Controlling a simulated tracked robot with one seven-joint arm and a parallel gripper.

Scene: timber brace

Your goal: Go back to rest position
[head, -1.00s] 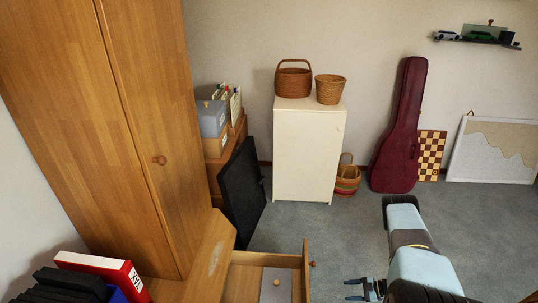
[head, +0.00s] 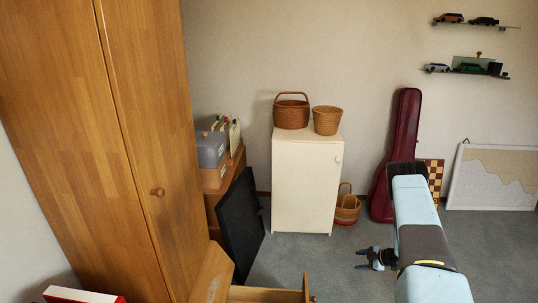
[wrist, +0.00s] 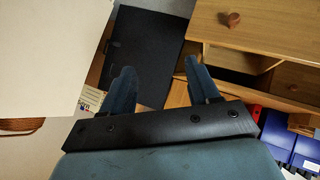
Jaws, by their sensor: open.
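My gripper (head: 362,259) shows in the head view at the lower right, in the air to the right of the open drawer. In the wrist view my gripper (wrist: 157,85) has its two fingers spread apart, with nothing between them. It is open and empty. My blue and black arm reaches up in front of the guitar case in the head view.
A wooden wardrobe (head: 100,120) fills the left. An open drawer (head: 265,294) juts out at the bottom. A black panel (head: 238,225) leans near a white cabinet (head: 305,185). A dark red guitar case (head: 405,125) stands by the wall. Carpet (head: 330,255) is clear in the middle.

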